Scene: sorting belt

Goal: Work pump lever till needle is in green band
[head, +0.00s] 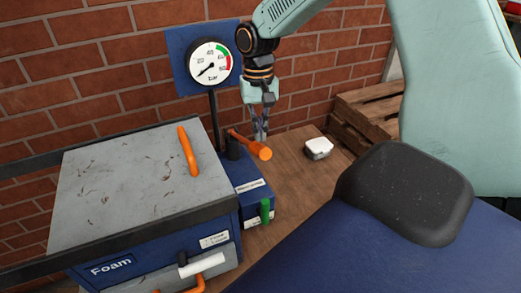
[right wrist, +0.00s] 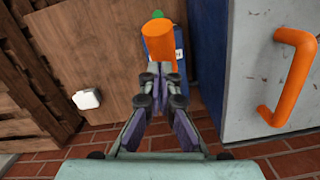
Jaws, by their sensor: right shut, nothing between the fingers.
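The pressure gauge (head: 209,64), marked bar, hangs on a blue plate against the brick wall. Its needle points down-left, at the low end of the scale. The green band is at the upper right of the dial, with a red band below it. The pump lever (head: 262,151) has an orange grip and slants down to the right above the blue pump box (head: 250,198). My right gripper (head: 261,136) is shut and empty, pointing down just behind the lever. In the right wrist view, the orange grip (right wrist: 158,42) shows just beyond its fingertips (right wrist: 160,78). My left gripper is out of view.
A grey-topped case (head: 120,185) labelled Foam, with an orange handle (head: 188,151), stands left of the pump. A small white box (head: 318,148) lies on the wooden surface to the right. A wooden pallet (head: 370,110) is behind it. A green knob (head: 265,211) is on the pump's front.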

